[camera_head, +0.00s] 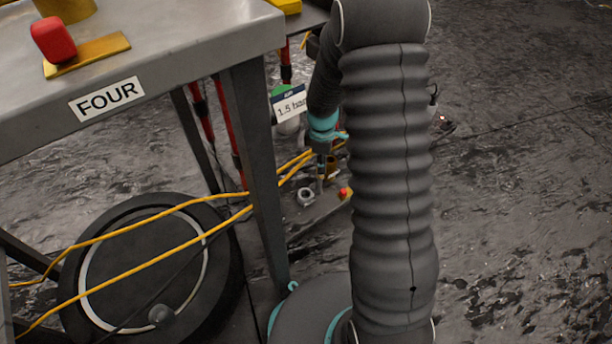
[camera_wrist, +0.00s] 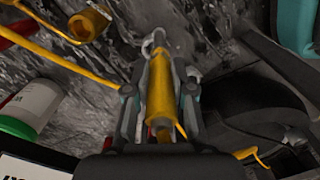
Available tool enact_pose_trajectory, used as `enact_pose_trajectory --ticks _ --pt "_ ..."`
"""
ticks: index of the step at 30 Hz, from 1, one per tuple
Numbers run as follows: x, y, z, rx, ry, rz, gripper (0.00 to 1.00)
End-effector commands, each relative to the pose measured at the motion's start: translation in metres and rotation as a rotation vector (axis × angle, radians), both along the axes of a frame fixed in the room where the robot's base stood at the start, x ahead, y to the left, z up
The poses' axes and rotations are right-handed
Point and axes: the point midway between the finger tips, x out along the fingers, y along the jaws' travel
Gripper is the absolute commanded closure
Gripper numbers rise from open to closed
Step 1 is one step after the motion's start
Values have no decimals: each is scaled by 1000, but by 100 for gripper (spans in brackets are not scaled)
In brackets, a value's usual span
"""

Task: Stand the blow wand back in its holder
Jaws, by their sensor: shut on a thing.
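In the wrist view my gripper (camera_wrist: 160,70) is shut around the yellow body of the blow wand (camera_wrist: 160,92), with a grey tip sticking out beyond the fingers. In the head view my gripper (camera_head: 322,172) hangs low beside the table, partly hidden by my arm; a bit of yellow shows there. A yellow open-ended tube (camera_wrist: 88,24) is at upper left in the wrist view, apart from the wand; I cannot tell whether it is the holder.
The grey table (camera_head: 180,50) marked FOUR stands at left with a red block (camera_head: 53,39) on it. Yellow hoses (camera_head: 150,238) cross past its leg. A "1.5 bar" card (camera_head: 289,103) hangs near my gripper. A white-green container (camera_wrist: 32,108) is at left. Floor at right is mostly clear.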

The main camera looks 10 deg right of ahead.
Motion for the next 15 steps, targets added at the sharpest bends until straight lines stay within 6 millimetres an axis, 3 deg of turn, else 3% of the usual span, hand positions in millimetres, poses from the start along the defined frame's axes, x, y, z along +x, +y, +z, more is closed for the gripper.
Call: enact_pose_trajectory --ticks 6,15 --pt "24 30 -24 0 0 1 100" --pt "32 40 -38 0 1 -3 100"
